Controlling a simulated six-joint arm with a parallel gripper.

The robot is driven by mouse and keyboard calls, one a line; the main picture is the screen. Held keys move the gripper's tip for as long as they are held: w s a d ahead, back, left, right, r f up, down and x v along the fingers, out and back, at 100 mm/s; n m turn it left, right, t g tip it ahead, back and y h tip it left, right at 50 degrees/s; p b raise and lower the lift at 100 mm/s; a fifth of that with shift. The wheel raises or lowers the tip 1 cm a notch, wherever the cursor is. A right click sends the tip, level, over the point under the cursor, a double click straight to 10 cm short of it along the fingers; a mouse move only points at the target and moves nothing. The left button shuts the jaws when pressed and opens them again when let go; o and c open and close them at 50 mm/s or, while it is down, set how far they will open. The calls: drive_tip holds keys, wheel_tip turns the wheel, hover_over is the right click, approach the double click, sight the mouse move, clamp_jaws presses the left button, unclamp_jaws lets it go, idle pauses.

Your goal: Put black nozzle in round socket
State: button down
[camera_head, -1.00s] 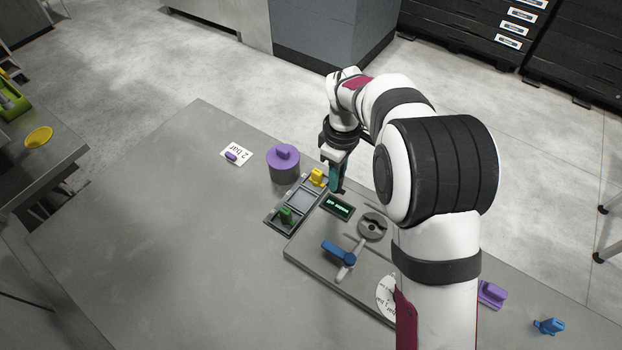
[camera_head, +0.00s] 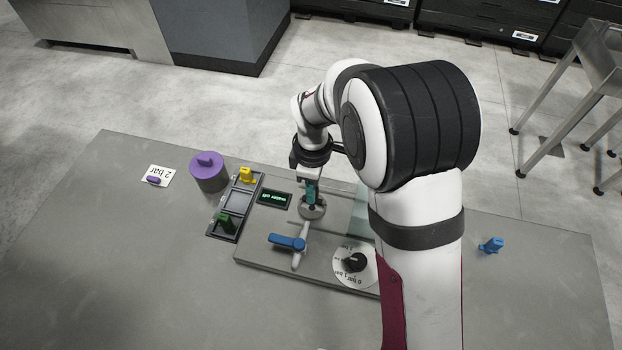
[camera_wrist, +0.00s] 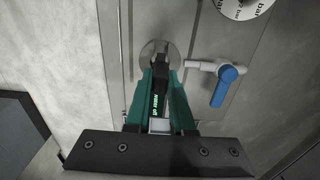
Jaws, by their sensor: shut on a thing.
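My gripper (camera_head: 311,194) is upright above the panel, with its green fingers shut on the black nozzle. The nozzle shows as a dark piece (camera_wrist: 160,75) between the fingers in the wrist view; in the head view the fingers mostly hide it. The round socket, a grey disc (camera_head: 314,212) on the panel, lies right under the fingertips. It also shows behind the nozzle in the wrist view (camera_wrist: 149,49). The nozzle overlaps the disc there. I cannot tell whether it is inside the opening or just above it.
Left of the socket are a green-lettered display (camera_head: 274,198) and a tray (camera_head: 227,224) with yellow and green pieces. A blue-handled valve (camera_head: 288,241) and a dial (camera_head: 343,277) stand in front. A purple-topped cylinder (camera_head: 209,175) is further left. A blue piece (camera_head: 491,244) lies right.

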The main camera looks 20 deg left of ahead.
drive_tip(key=shift+f, duration=0.25)
idle(0.7)
drive_tip(key=shift+f, duration=0.75)
drive_tip(key=shift+f, duration=0.6)
drive_tip(key=shift+f, duration=0.1)
idle(0.4)
drive_tip(key=shift+c, duration=1.5)
unclamp_jaws()
